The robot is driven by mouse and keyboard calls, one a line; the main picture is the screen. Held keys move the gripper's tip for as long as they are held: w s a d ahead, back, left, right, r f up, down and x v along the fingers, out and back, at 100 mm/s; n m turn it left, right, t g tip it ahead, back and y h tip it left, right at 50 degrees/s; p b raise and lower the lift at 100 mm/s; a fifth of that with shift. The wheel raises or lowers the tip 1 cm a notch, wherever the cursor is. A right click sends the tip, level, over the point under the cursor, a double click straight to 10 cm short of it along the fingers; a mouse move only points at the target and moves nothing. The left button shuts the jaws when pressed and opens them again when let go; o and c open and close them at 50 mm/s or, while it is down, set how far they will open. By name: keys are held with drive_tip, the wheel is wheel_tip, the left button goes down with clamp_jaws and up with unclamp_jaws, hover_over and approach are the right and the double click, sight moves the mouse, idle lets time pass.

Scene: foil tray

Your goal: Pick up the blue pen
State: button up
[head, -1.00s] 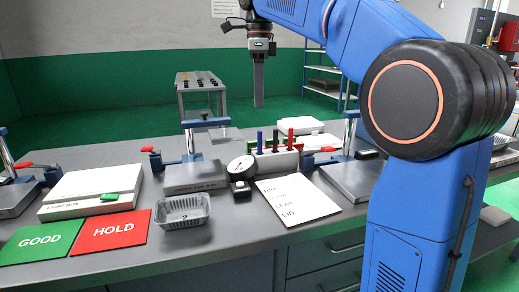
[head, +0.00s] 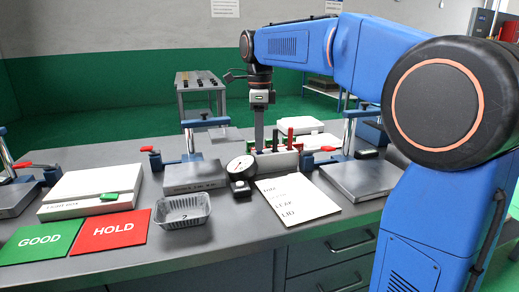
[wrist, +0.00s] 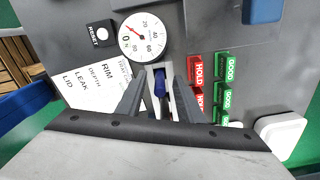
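The blue pen (wrist: 160,84) shows in the wrist view, standing in the white holder (wrist: 151,74) between my gripper's two fingers. My gripper (wrist: 158,97) looks open, with a gap on each side of the pen.
A dial gauge (head: 240,167) stands left of the holder, close by. A paper list (head: 297,197) lies in front.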

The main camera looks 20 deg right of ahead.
drive_tip(key=shift+f, duration=0.55)
clamp_jaws()
